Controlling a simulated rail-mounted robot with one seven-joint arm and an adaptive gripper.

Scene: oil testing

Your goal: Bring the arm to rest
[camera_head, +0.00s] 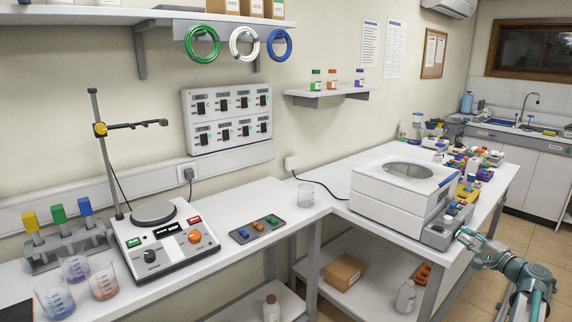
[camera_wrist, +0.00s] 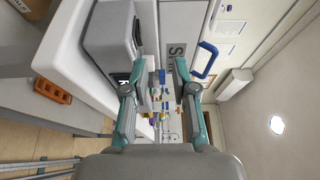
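My gripper (camera_head: 468,240) is at the lower right in the head view, at the front edge of the right bench. It is beside the grey block (camera_head: 440,232) in front of the white lidded machine (camera_head: 402,190). My arm comes up from the bottom right corner. In the wrist view my gripper's two fingers (camera_wrist: 157,82) stand apart with nothing between them. That view is turned sideways and looks along the bench. The machine's blue handle (camera_wrist: 206,60) shows just past the right finger. Whether a finger touches the block cannot be told.
Several colourful items (camera_head: 472,165) crowd the bench beyond the machine. A cardboard box (camera_head: 343,271), a white bottle (camera_head: 406,297) and an orange rack (camera_head: 423,273) are on the shelf below. A hotplate (camera_head: 165,240) stands on the left bench. Open floor (camera_head: 515,233) lies right of the bench.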

